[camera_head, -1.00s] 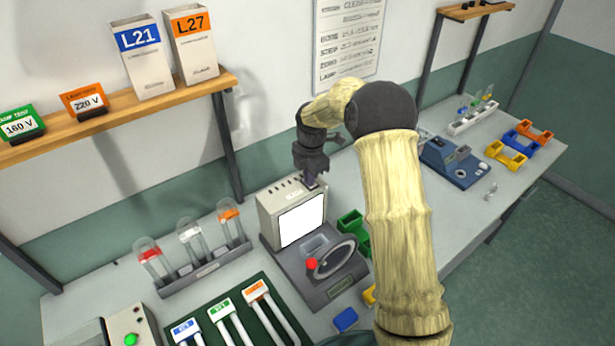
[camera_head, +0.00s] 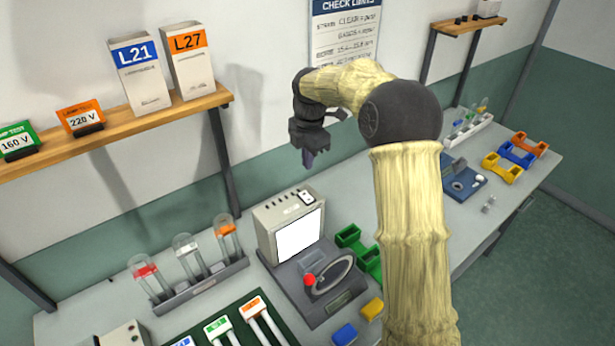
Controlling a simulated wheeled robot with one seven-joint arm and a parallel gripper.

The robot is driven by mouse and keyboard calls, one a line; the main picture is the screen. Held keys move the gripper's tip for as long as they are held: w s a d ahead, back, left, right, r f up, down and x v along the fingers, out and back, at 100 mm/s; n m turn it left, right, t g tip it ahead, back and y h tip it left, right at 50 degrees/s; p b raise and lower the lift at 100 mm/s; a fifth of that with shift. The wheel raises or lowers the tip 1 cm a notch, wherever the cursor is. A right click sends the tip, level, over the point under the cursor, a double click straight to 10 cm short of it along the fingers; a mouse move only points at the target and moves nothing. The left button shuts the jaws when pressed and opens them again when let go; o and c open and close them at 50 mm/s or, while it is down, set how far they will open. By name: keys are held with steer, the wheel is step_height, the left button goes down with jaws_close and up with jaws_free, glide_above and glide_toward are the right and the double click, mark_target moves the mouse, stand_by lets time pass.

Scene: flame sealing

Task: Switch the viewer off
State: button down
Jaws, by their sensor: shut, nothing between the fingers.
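The viewer (camera_head: 297,249) stands on the bench in the middle of the view. It is a cream box with a bright white screen (camera_head: 299,236) on its front. A small white rocker switch (camera_head: 307,197) sits on the right of its top, next to a row of dark slots. Its dark base holds a round black ring and a red knob (camera_head: 309,280). My gripper (camera_head: 308,159) is shut and empty, pointing down. It hangs in the air above the viewer's top, apart from the switch.
A rack of capped tubes (camera_head: 205,285) stands left of the viewer. A wall shelf (camera_head: 120,130) holds boxes and cards. A blue device (camera_head: 463,181) stands farther right.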

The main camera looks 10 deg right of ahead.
steer(key=shift+r, duration=0.85)
steer(key=s+d+f+m+b, duration=0.1)
steer(key=s+d+f+m, duration=0.1)
steer(key=s+m, duration=0.6)
steer(key=s+d+f+m+t+b, duration=0.1)
steer(key=s+d+f+m, duration=0.2)
steer(key=s+f+m, duration=0.2)
steer(key=s+d+f+m+t+b, duration=0.1)
steer(key=s+d+f+m+b, duration=0.1)
steer(key=s+m, duration=0.9)
steer(key=s+d+f, duration=0.1)
steer(key=s, duration=0.2)
steer(key=shift+s+d+f, duration=0.15)
steer(key=shift+s+d, duration=0.05)
steer(key=shift+s, duration=0.2)
steer(key=shift+w, duration=0.2)
